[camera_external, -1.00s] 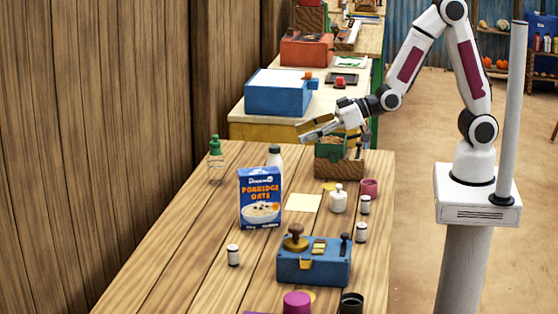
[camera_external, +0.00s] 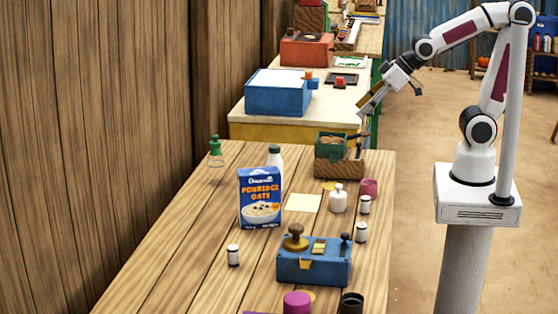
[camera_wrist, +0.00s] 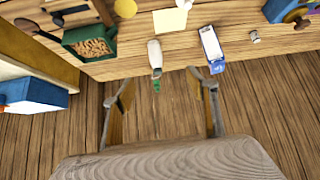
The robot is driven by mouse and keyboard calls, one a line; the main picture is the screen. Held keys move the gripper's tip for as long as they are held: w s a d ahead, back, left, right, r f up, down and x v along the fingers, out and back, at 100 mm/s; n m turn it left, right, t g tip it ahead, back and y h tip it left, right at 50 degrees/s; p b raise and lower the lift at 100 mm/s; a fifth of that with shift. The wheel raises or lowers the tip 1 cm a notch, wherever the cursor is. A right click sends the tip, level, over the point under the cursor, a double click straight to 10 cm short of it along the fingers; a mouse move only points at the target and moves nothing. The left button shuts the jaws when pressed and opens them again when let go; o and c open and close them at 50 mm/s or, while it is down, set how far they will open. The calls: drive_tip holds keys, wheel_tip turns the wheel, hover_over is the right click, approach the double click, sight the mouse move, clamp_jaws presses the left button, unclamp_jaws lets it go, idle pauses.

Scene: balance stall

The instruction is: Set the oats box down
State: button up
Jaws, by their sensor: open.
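The blue oats box (camera_external: 260,198) stands upright on the wooden table, left of the middle. It shows in the wrist view (camera_wrist: 211,46) as a white and blue carton near the table's edge. My gripper (camera_external: 370,105) is raised beyond the table's right edge, well clear of the box, tilted down to the left. In the wrist view its two fingers (camera_wrist: 162,90) are spread apart with nothing held between them.
A white bottle (camera_external: 275,157) stands close behind the box, and a green-topped bottle (camera_external: 216,152) farther left. A pale square card (camera_external: 303,202) lies right of the box. The blue device (camera_external: 314,262) is in front and a green bin (camera_external: 331,146) behind. Small jars stand around.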

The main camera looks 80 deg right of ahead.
drive_tip(key=s+d+m+g, duration=0.1)
drive_tip(key=s+d+g, duration=0.2)
drive_tip(key=s, duration=1.2)
drive_tip(key=shift+d+r+h, duration=0.2)
drive_tip(key=shift+r+h, duration=0.2)
